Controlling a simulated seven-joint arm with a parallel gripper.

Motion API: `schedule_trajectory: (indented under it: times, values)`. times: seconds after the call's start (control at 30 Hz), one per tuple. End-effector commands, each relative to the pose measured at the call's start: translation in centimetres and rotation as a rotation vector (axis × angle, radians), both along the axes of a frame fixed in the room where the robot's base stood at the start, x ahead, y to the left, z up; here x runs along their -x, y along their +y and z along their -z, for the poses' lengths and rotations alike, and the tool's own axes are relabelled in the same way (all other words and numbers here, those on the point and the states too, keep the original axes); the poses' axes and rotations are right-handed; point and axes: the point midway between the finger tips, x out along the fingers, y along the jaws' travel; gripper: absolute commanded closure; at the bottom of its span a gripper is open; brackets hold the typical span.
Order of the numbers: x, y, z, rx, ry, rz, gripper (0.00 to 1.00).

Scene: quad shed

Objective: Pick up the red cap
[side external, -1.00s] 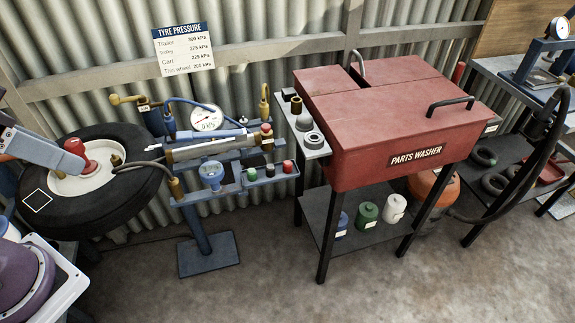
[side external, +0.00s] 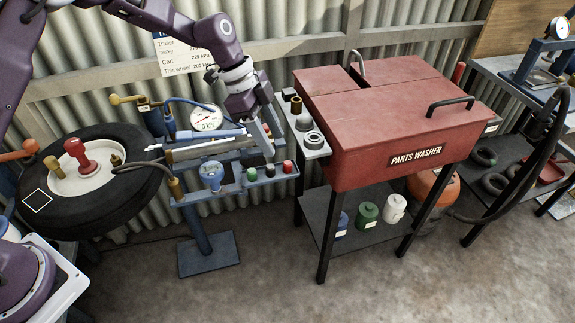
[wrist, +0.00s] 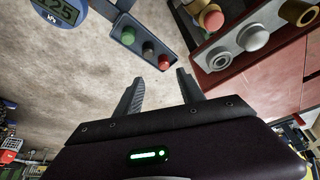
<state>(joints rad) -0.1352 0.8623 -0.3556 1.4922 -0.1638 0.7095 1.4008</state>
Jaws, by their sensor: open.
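The red cap (side external: 287,167) sits at the right end of a small blue-grey tray (side external: 262,182) on the tyre-gauge stand. In the wrist view the red cap (wrist: 164,63) is at the tray's near end, beside a dark cap (wrist: 148,48) and a green cap (wrist: 128,35). My gripper (wrist: 160,76) is open and empty, its fingertips apart on either side of the line to the red cap. In the side view my gripper (side external: 266,142) points down above and behind the tray. Whether the fingers are level with the cap is unclear.
The red parts washer (side external: 385,165) stands close on the right, with a side shelf (side external: 317,150) holding metal fittings. Another red-topped piece (wrist: 212,20) shows in the wrist view. A round gauge (side external: 206,118) and hoses are left of my gripper.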

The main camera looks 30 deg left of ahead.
Motion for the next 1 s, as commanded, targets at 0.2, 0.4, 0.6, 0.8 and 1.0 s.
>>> schedule_trajectory:
  times: [0.2,0.4,0.6,0.8,1.0]
  values:
    - [-0.5,-1.2,2.8,0.003,0.002,0.010,0.54]
    - [-1.3,-2.5,6.1,0.002,0.002,0.007,0.54]
    - [-1.4,-2.7,6.6,0.002,0.000,0.007,0.54]
    - [-1.4,-2.7,6.6,0.001,0.000,0.007,0.78]
    - [-1.4,-2.7,6.6,0.001,0.001,0.006,1.00]
